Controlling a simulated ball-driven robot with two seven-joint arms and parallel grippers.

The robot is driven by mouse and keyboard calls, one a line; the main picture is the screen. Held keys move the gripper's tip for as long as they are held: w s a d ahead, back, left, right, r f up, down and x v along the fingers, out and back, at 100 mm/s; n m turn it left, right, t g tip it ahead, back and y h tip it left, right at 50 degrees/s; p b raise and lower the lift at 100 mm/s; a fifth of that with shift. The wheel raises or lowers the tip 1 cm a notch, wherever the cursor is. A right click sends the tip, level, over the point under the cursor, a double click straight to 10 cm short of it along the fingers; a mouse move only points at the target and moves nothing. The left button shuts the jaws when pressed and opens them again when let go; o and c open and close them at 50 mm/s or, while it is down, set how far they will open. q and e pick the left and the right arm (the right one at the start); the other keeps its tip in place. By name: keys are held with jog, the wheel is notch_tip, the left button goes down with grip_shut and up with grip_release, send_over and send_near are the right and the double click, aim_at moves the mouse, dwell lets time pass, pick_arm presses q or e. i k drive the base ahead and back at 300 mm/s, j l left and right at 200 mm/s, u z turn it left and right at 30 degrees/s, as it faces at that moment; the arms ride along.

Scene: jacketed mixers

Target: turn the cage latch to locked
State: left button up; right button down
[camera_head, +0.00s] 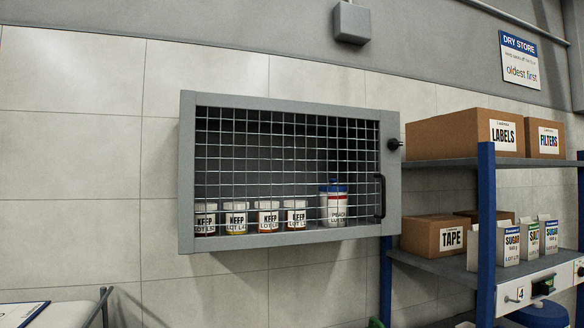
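A grey cage (288,103) with a wire-mesh front hangs on the tiled wall, and its door looks shut. A small black latch knob (394,144) sits on the upper right of its frame. Which way the latch is turned is too small to tell. A black upright handle (380,197) is on the right side of the door, below the latch. Inside, several small jars marked KEEP (236,218) stand at the lower left. A white bottle with a blue and red band (334,205) stands at the right. Neither of my grippers is in view.
Right of the cage stands a shelf with blue posts (487,230). It holds boxes marked LABELS (470,133), FILTERS (546,139) and TAPE (435,235), and sugar and salt packs (508,243). A clipboard (20,313) lies at the lower left. The space before the cage is clear.

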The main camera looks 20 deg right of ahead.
aim_at(393, 144)
jog(key=z, duration=1.4)
